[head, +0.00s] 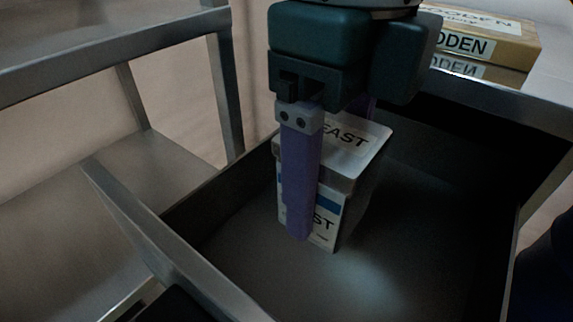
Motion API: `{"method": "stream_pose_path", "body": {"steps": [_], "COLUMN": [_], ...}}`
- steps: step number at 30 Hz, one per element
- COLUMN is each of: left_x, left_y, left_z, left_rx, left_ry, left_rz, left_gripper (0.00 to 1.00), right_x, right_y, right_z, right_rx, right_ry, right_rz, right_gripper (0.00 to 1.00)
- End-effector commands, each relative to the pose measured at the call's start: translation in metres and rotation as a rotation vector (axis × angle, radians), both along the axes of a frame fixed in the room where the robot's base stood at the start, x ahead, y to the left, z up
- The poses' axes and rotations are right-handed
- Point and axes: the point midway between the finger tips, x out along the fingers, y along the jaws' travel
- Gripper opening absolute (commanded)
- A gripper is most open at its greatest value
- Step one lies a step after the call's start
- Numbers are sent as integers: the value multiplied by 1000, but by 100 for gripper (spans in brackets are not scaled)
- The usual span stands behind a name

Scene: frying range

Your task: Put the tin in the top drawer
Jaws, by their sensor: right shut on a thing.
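The tin (343,168) is a white and grey box with a blue band and lettering ending in "AST". My right gripper (318,200) comes down from above and is shut on the tin, with one purple finger across its near face. The other finger is mostly hidden behind the tin. The tin is upright inside the open drawer (230,202), which is dark and otherwise looks empty. I cannot tell whether the tin's base touches the drawer floor. My left gripper is not in view.
A cardboard box marked "WOODEN" (490,42) lies on the metal counter (545,93) at the upper right. A metal frame with shelves (100,70) stands at the left. The drawer's front panel (165,245) runs along the lower left. Drawer floor is free around the tin.

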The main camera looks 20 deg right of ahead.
Motion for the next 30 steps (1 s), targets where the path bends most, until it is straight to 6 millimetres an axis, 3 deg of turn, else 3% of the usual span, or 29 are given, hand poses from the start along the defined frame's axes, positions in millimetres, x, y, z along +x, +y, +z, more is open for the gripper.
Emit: {"method": "stream_pose_path", "body": {"steps": [1,6,12,20,26,30], "left_x": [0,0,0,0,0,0], "left_y": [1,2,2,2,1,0], "left_z": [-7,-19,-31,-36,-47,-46], "left_rx": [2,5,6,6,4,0], "left_ry": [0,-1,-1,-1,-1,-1], "left_rz": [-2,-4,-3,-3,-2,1], "left_gripper": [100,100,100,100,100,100], "right_x": [-2,-2,-1,0,-1,0], "right_y": [0,0,0,0,0,0], "right_z": [-19,-70,-115,-136,-168,-169], "right_rx": [-1,-1,0,0,0,1], "right_ry": [7,7,4,1,3,-1], "right_rz": [-1,1,4,5,5,5], "right_gripper": [5,5,5,5,5,5]}}
